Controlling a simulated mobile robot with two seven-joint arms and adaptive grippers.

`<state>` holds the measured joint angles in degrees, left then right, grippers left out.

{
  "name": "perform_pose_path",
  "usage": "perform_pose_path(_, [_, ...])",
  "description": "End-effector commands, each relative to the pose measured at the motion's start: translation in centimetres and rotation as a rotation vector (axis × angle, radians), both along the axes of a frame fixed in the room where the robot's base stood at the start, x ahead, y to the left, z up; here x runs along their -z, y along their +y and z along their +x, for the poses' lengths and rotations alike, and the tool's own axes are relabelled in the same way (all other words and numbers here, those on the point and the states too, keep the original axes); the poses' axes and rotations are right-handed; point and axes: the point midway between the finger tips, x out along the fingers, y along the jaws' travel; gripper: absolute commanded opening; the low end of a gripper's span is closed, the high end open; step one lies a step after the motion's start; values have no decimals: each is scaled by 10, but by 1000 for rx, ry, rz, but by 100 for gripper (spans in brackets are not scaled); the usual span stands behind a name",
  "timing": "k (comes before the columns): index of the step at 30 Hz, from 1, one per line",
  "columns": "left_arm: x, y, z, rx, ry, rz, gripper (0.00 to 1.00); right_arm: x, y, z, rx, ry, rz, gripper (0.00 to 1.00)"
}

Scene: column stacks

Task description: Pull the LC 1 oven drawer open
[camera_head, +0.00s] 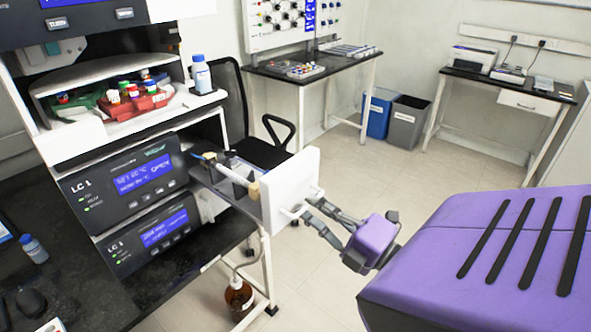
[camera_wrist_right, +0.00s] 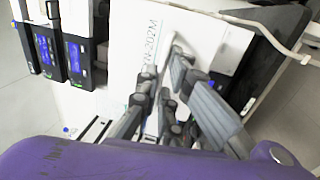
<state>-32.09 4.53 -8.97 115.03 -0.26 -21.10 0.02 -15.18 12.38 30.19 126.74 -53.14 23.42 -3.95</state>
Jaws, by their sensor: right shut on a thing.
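The LC 1 oven drawer (camera_head: 293,178) stands out to the right of the LC 1 units, its white front panel facing my right arm. Its dark tray (camera_head: 226,187) behind the panel is exposed and holds column parts. My right gripper (camera_head: 312,208) is shut on the white drawer handle (camera_head: 290,213) low on the panel. In the right wrist view, the panel (camera_wrist_right: 130,45) with printed lettering lies behind the fingers (camera_wrist_right: 163,68); the handle is mostly hidden between them. My left gripper is not in view.
The upper LC 1 unit (camera_head: 128,180) and lower LC 1 unit (camera_head: 150,233) sit left of the drawer. A capped bottle (camera_head: 202,75) stands above. A black chair (camera_head: 262,140) is behind the drawer. A brown bottle (camera_head: 239,297) stands below. Open floor (camera_head: 330,280) lies right.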

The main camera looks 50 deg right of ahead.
Motion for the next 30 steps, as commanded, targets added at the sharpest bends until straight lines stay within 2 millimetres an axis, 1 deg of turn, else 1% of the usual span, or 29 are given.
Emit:
perform_pose_path(1, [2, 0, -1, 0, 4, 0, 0, 0, -1, -6, 2, 0, -2, 0])
perform_pose_path(3, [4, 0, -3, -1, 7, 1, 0, 0, -1, -13, 2, -1, -1, 0])
perform_pose_path(7, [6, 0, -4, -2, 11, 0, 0, -1, -2, -20, 1, -2, -1, 0])
perform_pose_path(20, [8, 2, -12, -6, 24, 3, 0, -2, -2, -22, 0, -4, -2, 0])
perform_pose_path(21, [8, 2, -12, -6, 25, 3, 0, -3, -2, -22, 0, -4, -2, 10])
perform_pose_path(24, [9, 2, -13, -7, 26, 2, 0, -2, -2, -22, 0, -4, -2, 23])
perform_pose_path(30, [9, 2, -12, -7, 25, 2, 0, -1, -2, -22, 0, -2, -1, 24])
